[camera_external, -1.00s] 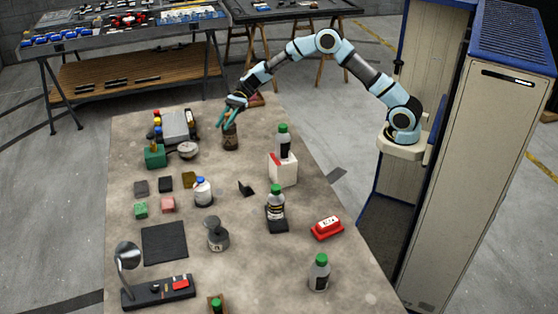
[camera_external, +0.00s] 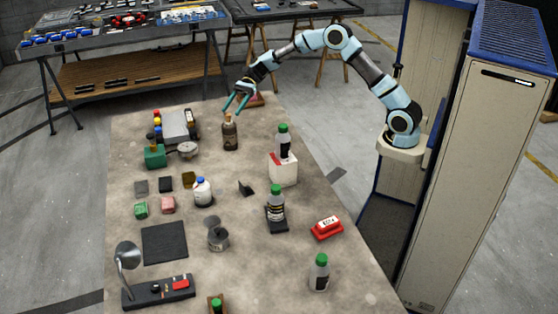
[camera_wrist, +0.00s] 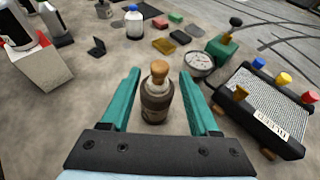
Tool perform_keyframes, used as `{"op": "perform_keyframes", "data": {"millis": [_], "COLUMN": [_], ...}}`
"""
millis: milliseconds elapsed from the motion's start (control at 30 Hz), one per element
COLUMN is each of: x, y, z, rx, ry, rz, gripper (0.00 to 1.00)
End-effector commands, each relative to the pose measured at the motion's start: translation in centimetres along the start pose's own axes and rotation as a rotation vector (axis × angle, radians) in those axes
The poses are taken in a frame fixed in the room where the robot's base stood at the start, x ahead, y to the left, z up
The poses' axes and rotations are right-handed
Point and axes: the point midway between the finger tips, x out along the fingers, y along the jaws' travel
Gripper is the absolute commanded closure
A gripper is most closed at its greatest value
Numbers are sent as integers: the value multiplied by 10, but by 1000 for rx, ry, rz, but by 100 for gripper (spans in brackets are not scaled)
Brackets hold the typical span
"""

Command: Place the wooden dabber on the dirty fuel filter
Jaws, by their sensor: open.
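A brown bottle (camera_external: 230,135) with a wooden, cork-like top (camera_wrist: 159,70) stands upright near the far end of the table; the top may be the wooden dabber, but I cannot be sure. My gripper (camera_external: 233,110) is open just above the bottle, and in the wrist view its teal fingers (camera_wrist: 158,74) lie on either side of the bottle with gaps. It holds nothing. A grey metal cylinder (camera_external: 218,240) stands mid-table; I cannot tell whether it is the dirty fuel filter.
A grey ribbed block (camera_external: 178,125) with coloured caps and a green box (camera_external: 155,157) with a gauge (camera_external: 188,150) stand left of the bottle. A white-and-red box (camera_external: 283,170) bears a green-capped bottle (camera_external: 283,142). Several small blocks and bottles stand nearer.

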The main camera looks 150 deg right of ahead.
Motion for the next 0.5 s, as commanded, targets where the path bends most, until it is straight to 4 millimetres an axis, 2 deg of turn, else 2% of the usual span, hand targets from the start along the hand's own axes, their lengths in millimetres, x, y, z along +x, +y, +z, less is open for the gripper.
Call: {"op": "perform_keyframes", "data": {"millis": [100, 200, 333, 500], "x": [-22, -35, -45, -47], "y": [0, 0, 0, 0], "z": [-2, -1, -1, 0], "rx": [-2, -2, 0, 0], "ry": [1, 0, 0, 0], "rz": [-2, -1, 0, 1], "gripper": [38, 38, 38, 38]}}
